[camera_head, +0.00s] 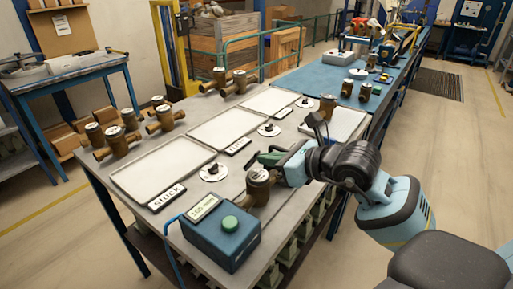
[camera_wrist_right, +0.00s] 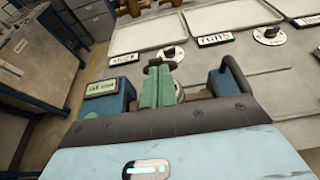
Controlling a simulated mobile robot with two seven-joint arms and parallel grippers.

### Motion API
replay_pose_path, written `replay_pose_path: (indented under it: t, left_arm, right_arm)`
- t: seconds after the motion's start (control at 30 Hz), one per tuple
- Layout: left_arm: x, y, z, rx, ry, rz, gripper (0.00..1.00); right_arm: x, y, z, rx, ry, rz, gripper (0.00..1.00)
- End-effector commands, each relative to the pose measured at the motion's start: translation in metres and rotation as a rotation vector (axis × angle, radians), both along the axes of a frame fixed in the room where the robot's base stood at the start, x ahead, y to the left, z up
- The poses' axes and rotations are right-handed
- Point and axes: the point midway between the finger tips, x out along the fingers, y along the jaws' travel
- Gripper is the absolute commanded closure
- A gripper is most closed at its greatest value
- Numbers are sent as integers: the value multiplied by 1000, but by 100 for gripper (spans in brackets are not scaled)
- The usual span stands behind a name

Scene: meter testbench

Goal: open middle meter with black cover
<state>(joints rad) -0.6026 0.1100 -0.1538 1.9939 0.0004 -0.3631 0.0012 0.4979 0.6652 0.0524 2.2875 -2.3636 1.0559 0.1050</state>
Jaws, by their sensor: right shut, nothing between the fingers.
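A brass meter (camera_head: 258,185) with a dark top is mounted beside the blue test box (camera_head: 222,232) at the table's front. My right gripper (camera_head: 268,158) is just above and behind this meter in the head view, its green fingers shut and empty. Whether it touches the meter I cannot tell. In the right wrist view the shut green fingers (camera_wrist_right: 158,85) point toward the trays, with the blue box (camera_wrist_right: 108,97) to their left. Several more brass meters, such as one with a pale face (camera_head: 165,116), stand along the table's far left side. I cannot tell for sure which meter has a black cover. My left gripper is out of view.
White trays, including one labelled "stuck" (camera_head: 160,175), cover the table's middle, with round dials (camera_head: 213,172) along their right edge. A blue bench (camera_head: 310,82) with more parts lies beyond. A blue side table (camera_head: 60,72) stands left, across open floor.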

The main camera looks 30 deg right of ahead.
Motion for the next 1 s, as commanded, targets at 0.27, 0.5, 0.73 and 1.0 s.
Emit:
replay_pose_path:
  t: [0.27, 0.5, 0.73, 1.0]
  left_arm:
    - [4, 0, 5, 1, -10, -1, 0]
    - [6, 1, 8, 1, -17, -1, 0]
    - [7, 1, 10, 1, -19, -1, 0]
    - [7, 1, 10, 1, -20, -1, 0]
  right_arm:
    - [10, 4, 6, 1, -2, 0, 100]
    - [19, 8, 8, 0, -1, 0, 100]
    - [28, 12, 9, 1, -1, 1, 100]
    - [35, 15, 8, 0, 0, 0, 100]
